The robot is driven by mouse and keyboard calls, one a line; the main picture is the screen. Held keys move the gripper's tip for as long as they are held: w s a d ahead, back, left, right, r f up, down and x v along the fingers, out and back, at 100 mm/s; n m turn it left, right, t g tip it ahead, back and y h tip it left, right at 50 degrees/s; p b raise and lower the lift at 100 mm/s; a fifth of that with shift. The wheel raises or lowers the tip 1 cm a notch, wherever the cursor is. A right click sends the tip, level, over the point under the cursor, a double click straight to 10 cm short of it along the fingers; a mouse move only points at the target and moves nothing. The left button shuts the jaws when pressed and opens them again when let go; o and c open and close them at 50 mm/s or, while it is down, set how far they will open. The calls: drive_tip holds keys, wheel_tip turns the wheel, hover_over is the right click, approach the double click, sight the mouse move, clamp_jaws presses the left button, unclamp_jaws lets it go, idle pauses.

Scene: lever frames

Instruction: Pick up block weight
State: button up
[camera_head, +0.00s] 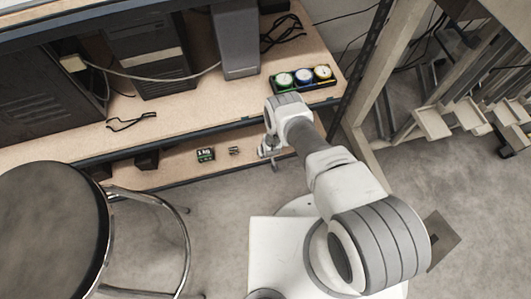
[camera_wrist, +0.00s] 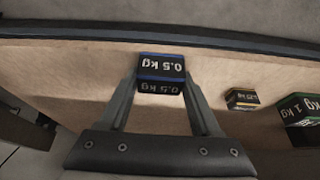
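A dark block weight (camera_wrist: 161,72) with blue edges, marked 0.5 kg, sits between my fingertips in the wrist view. Its lettering appears upside down. My gripper (camera_wrist: 161,82) has one finger along each side of it, and both fingertips look flush against it. I cannot tell whether it rests on the shelf or is slightly raised. In the head view my gripper (camera_head: 270,152) is over the lower shelf, and the block there is hidden or too small to make out.
A small yellow-edged weight (camera_wrist: 242,99) and a larger green 1 kg weight (camera_wrist: 303,110) stand to the right on the lower shelf (camera_wrist: 60,65). The upper shelf (camera_head: 190,103) overhangs it and carries a tray of coloured round items (camera_head: 306,86). A stool (camera_head: 50,230) stands at left.

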clamp_jaws()
drive_tip(key=shift+w+r, duration=0.1)
drive_tip(key=shift+r, duration=0.15)
